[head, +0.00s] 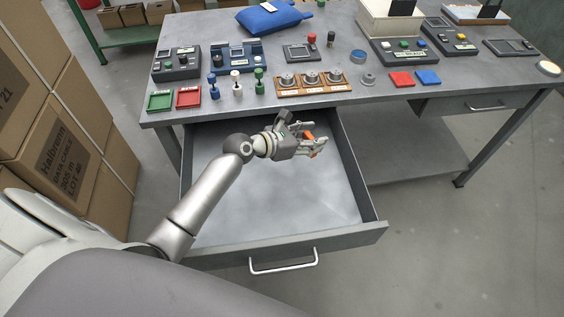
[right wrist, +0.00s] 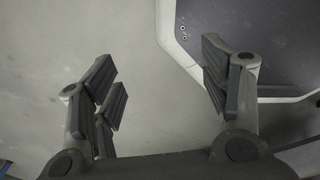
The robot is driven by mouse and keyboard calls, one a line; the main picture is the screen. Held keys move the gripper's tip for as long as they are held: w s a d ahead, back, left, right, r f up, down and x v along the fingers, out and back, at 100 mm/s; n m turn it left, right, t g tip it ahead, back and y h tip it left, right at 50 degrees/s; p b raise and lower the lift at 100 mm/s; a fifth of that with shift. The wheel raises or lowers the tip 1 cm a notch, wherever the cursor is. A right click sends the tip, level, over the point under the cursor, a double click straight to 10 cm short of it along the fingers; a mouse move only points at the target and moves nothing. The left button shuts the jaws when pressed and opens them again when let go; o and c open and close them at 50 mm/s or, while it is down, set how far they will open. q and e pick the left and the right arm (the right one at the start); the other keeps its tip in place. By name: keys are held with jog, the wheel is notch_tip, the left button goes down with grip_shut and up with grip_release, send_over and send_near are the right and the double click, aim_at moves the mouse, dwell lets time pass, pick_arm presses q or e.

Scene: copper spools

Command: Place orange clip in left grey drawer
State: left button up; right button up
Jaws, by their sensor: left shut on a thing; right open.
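The left grey drawer (head: 345,222) is pulled open below the workbench in the head view, and its visible floor is bare. My left gripper (head: 318,146) is over the inside of the drawer, towards its back. It is shut on the orange clip (head: 309,136), which is partly hidden by the fingers. I cannot tell how high the clip is above the drawer floor. My right gripper (right wrist: 165,90) is open and empty in the right wrist view, over bare floor. The right gripper is not in the head view.
The workbench (head: 340,110) carries control boxes, small trays, coloured spools, a wooden rack (head: 313,84) and a blue bag (head: 272,18). A second drawer (head: 470,106) at the right is shut. Cardboard boxes (head: 50,130) stand at the left. The drawer's front handle (head: 284,266) faces me.

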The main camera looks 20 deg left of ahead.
pick_arm(q)
notch_tip(320, 180, down, 6)
jog(key=shift+w+a+r+b, duration=0.1)
jog(key=shift+b, duration=0.6)
notch_tip(320, 180, down, 3)
jog(key=shift+f+b, duration=0.1)
jog(key=shift+b, duration=0.45)
pick_arm(e)
jog(key=f, duration=0.1)
jog(key=w+f, duration=0.1)
jog(key=shift+w+a+f, duration=0.15)
jog(key=shift+w+f, duration=0.15)
jog(key=shift+f, duration=0.05)
jog(key=shift+s, duration=0.1)
pick_arm(q)
jog(key=o, duration=0.9)
jog(key=shift+c, duration=0.2)
pick_arm(e)
jog(key=shift+s+f, duration=0.1)
jog(key=shift+s, duration=0.05)
